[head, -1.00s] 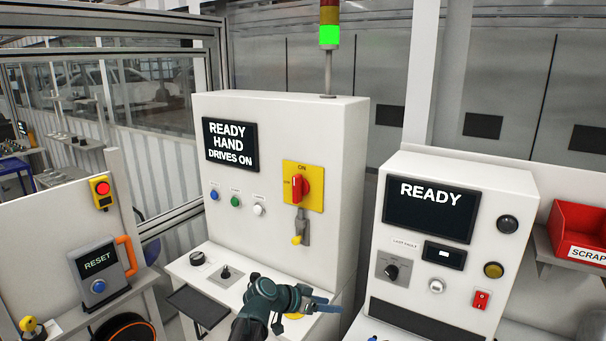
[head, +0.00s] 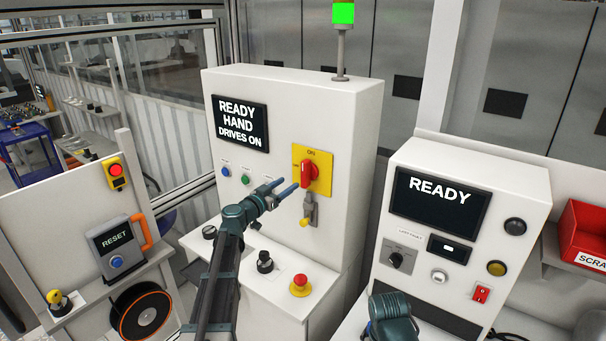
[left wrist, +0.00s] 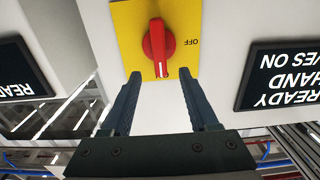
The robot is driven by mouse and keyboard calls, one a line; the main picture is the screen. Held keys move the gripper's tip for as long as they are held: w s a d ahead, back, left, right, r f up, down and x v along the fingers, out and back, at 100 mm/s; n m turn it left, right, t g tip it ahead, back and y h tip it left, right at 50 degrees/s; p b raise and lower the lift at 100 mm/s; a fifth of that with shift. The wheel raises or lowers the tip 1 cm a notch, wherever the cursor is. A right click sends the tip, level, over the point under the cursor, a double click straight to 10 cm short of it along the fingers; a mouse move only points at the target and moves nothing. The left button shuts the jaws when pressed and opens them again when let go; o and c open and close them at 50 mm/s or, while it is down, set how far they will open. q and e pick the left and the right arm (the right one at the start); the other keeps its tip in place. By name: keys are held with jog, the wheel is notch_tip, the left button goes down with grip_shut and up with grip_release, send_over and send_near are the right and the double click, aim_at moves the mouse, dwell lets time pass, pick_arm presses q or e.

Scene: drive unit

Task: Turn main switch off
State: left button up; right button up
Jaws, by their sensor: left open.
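The main switch (head: 310,175) is a red rotary handle on a yellow plate on the white cabinet's front. The handle stands upright, pointing to ON at the top; OFF is at its left. My left gripper (head: 286,189) is open and empty, just left of and in front of the handle. In the left wrist view, which is upside down, the red handle (left wrist: 158,46) is ahead of the fingertips, its white mark towards the gap between them, with no contact visible. A grey hasp with a yellow part (head: 308,212) hangs below the plate. My right gripper's fingers do not show.
The cabinet display (head: 240,122) reads READY HAND DRIVES ON, with small buttons below. A red emergency button (head: 300,284) and a black knob (head: 265,262) stand on the ledge under my arm. The stack light (head: 343,14) is green. A second console (head: 465,240) stands right.

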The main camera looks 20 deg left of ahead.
aim_at(303, 173)
pick_arm(q)
jog(key=x, duration=0.9)
jog(key=shift+w+d, duration=0.15)
jog(key=shift+w, duration=0.2)
grip_shut()
